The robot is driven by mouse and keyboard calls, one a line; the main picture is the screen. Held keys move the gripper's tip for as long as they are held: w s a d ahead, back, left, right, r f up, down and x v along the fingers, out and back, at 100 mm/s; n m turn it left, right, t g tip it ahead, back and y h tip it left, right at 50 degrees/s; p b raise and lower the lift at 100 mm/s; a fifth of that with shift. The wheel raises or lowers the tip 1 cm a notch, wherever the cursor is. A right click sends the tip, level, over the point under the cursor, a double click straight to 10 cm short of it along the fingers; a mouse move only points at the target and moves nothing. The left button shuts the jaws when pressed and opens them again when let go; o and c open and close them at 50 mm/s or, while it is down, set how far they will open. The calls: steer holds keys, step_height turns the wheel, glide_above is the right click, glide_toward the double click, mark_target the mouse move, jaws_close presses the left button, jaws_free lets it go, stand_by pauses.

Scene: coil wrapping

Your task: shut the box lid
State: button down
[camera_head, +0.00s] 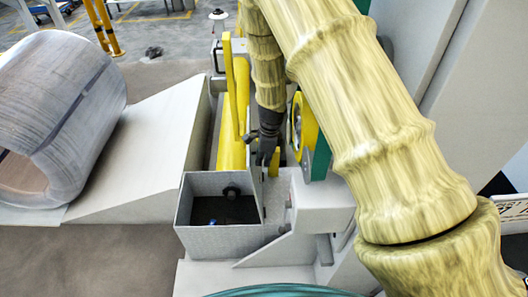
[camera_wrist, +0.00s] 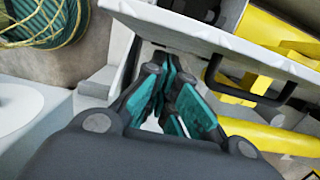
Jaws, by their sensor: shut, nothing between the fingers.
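The grey metal box (camera_head: 205,240) stands low in the middle of the head view. Its top is open, and a black knob and a small blue item show in its dark inside. A thin grey panel (camera_head: 254,188) rises at the box's right side and looks like the raised lid. My gripper (camera_head: 263,160) points down just above and behind the box, beside this panel. In the wrist view its fingers (camera_wrist: 172,115) are together with nothing held. A pale panel (camera_wrist: 215,40) passes close beyond the fingers there; I cannot tell whether they touch it.
Yellow bars (camera_head: 232,110) stand behind the box, and a black handle (camera_wrist: 245,88) shows near them. A green and yellow wheel housing (camera_head: 310,135) is close on the right. A large wrapped coil (camera_head: 65,110) lies left beside a grey ramp (camera_head: 150,150). Teal strapping (camera_wrist: 45,22) shows at upper left.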

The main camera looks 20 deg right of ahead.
steer(key=shift+a+f+p, duration=0.15)
steer(key=shift+f+p, duration=0.05)
steer(key=shift+f, duration=0.75)
steer(key=shift+a+f+p, duration=0.15)
steer(key=shift+f+p, duration=0.05)
steer(key=shift+f, duration=0.75)
